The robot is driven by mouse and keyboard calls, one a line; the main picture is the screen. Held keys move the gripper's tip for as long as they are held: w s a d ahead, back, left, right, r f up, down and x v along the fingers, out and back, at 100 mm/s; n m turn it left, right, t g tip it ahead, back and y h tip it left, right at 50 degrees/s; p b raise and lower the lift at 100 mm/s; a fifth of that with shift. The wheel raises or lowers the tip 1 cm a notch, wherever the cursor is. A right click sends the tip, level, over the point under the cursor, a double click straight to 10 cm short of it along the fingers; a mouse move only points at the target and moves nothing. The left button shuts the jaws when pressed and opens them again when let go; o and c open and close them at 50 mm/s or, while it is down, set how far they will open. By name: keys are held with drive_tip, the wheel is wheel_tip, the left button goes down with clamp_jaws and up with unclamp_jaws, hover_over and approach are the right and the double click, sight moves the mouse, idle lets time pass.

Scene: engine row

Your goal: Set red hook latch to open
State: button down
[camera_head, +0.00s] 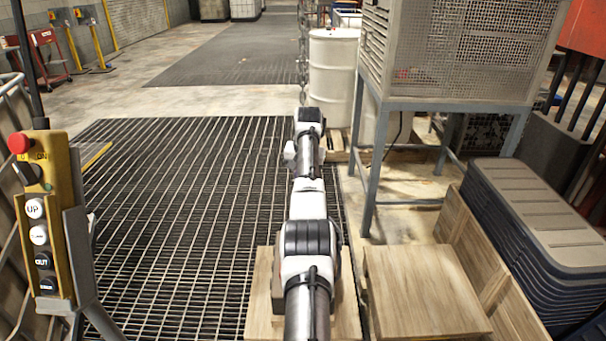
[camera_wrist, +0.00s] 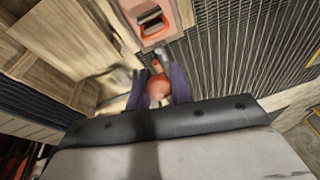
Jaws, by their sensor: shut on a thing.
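In the wrist view my gripper (camera_wrist: 159,78) has its two dark purple fingers on either side of a small red rounded piece (camera_wrist: 159,90). The gripper is shut on this piece, which looks like part of the red hook latch. A salmon-red plate with a dark slot and a metal bar (camera_wrist: 151,19) lies just beyond the fingertips. A grey rod-like part sits between the piece and the plate, blurred. Whether the hook is engaged I cannot tell. In the head view my arm hides the gripper, and the latch does not show.
A yellow control post (camera_head: 45,210) with a red button stands at the left. A metal cage on legs (camera_head: 455,55), a white drum (camera_head: 333,80), wooden boxes (camera_head: 420,290) and stacked dark crates (camera_head: 535,215) stand at the right. The floor grating (camera_head: 180,200) is largely clear.

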idle(0.3)
drive_tip(key=c, duration=1.3)
unclamp_jaws()
drive_tip(key=shift+r, duration=0.1)
drive_tip(key=b+v, duration=0.4)
drive_tip(key=v, duration=0.9)
drive_tip(key=shift+s+r, duration=0.1)
drive_tip(key=shift+r, duration=0.2)
